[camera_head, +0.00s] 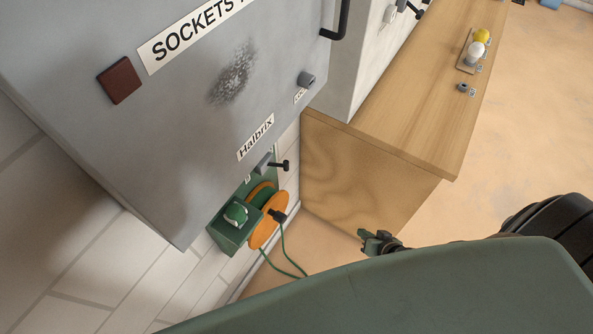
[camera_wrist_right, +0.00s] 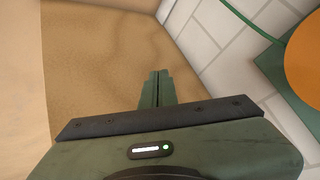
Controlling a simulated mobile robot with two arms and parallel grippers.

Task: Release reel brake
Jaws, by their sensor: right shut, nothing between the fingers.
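The cable reel (camera_head: 266,220) has an orange disc and a green drum. It sits in a green bracket (camera_head: 226,238) on the wall below a grey cabinet. A round green knob (camera_head: 236,213) is on the bracket's front. A small black lever (camera_head: 279,165) on a grey block sticks out above the reel. I cannot tell which part is the brake. My right gripper (camera_head: 364,238) is shut and empty, right of the reel and apart from it. In the right wrist view its closed fingers (camera_wrist_right: 157,78) point away, with part of the orange disc (camera_wrist_right: 304,58) at the right edge. My left gripper is out of view.
The grey cabinet (camera_head: 190,120) labelled "SOCKETS" hangs above the reel. A wooden bench (camera_head: 400,120) stands at the right, holding a plate with a yellow and a white bulb (camera_head: 478,46). A green cable (camera_head: 283,258) hangs from the reel. Open floor (camera_head: 540,120) lies beyond the bench.

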